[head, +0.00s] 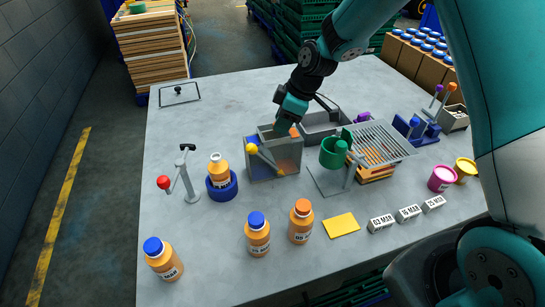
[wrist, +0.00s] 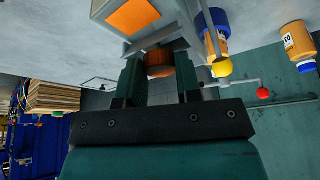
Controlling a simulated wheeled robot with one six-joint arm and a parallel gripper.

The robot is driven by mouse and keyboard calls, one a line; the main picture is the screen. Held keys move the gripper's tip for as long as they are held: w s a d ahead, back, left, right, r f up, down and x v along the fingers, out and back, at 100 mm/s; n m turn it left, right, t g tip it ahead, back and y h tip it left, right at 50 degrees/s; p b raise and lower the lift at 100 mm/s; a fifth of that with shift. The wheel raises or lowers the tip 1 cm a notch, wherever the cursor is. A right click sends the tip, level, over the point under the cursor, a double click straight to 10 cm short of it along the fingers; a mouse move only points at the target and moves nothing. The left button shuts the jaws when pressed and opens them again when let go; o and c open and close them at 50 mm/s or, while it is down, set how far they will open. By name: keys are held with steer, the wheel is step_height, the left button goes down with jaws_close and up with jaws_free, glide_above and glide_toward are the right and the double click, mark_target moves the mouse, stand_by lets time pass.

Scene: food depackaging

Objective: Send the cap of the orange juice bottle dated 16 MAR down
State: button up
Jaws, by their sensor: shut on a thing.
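My gripper (head: 292,122) is shut on an orange cap (head: 294,131), held at the top of a grey two-part sorting box (head: 262,171). In the wrist view the orange cap (wrist: 159,64) sits between the two dark fingers (wrist: 160,82). The box has a blue left part, an orange panel (wrist: 133,16) and a lever with a yellow ball (head: 252,148). An orange juice bottle (head: 219,170) with no cap stands upright in a blue ring holder (head: 222,190). Its date is too small to read for sure.
Two blue-capped bottles (head: 163,259) (head: 257,234) and an orange-capped bottle (head: 301,222) stand along the front. A red-knobbed stand (head: 190,185) is at left. A green cup (head: 333,152) and rack (head: 378,142) stand right of the box. The table's back left is mostly clear.

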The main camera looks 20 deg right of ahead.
steer(key=o, duration=1)
steer(key=shift+r, duration=0.15)
steer(key=b+v, duration=0.3)
steer(key=v, duration=1.4)
steer(key=shift+s+d, duration=0.1)
steer(key=shift+d, duration=0.05)
steer(key=s+a+f+m, duration=0.1)
steer(key=s+a+m, duration=0.1)
steer(key=s, duration=0.7)
steer(key=s+a+m+g, duration=0.1)
steer(key=s+a+m, duration=0.1)
steer(key=s+a, duration=0.3)
steer(key=s+a+f+m, duration=0.1)
steer(key=s+a, duration=0.3)
steer(key=s, duration=0.9)
steer(key=shift+s+a+f+m+g, duration=0.3)
steer(key=shift+s+m+g, duration=0.1)
steer(key=shift+m, duration=0.2)
